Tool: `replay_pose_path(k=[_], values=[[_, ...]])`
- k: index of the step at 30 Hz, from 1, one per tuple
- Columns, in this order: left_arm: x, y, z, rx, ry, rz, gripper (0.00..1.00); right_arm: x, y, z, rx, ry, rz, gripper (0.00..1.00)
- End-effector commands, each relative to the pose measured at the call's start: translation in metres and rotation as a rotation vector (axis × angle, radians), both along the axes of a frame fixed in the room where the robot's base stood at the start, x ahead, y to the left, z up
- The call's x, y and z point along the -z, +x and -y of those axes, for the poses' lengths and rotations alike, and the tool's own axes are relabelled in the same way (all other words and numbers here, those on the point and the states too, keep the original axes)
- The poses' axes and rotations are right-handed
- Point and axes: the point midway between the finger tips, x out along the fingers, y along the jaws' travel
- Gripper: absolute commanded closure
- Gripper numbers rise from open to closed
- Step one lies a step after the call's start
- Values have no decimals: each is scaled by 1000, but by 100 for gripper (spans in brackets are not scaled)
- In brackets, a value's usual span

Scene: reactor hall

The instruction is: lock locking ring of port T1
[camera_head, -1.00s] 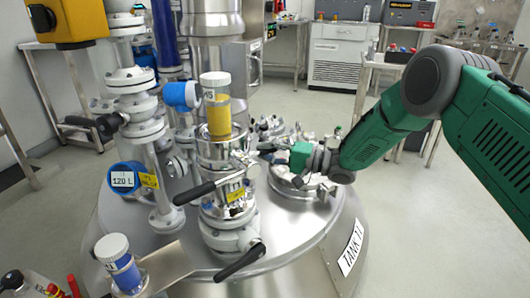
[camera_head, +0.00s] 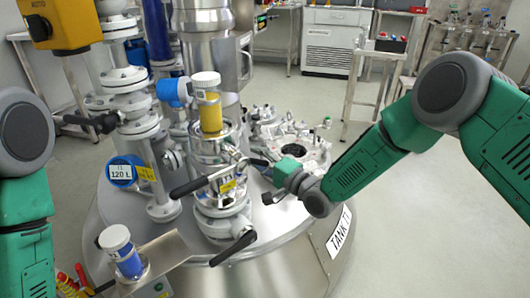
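The port on the tank top carries a clear bottle with yellow contents and a white cap (camera_head: 209,104), standing upright. Below the bottle is a metal collar, apparently the locking ring (camera_head: 222,143), with a thin bar to the right ending in a black grip (camera_head: 258,162). My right gripper (camera_head: 270,181) is just right of the port, close to that grip. A dark finger shows below its green body; whether it touches the grip or is open I cannot tell.
Black valve levers (camera_head: 190,187) (camera_head: 233,248) stick out from the port's lower body. A blue bottle (camera_head: 122,252) stands on a metal shelf at front left. White flanged pipes (camera_head: 130,100) stand left of the port. A round fitting (camera_head: 293,150) lies behind my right gripper.

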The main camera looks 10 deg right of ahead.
Motion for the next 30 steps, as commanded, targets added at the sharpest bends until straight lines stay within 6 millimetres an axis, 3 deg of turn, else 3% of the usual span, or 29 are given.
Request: replay_pose_path(k=[11,24,30], values=[[-1,-1,0,0,0,4,60,-2,-8,9,2,3,3,67],[-1,-1,0,0,0,4,60,2,-75,63,3,4,1,67],[-1,-1,0,0,0,4,60,4,-90,75,3,2,2,67]])
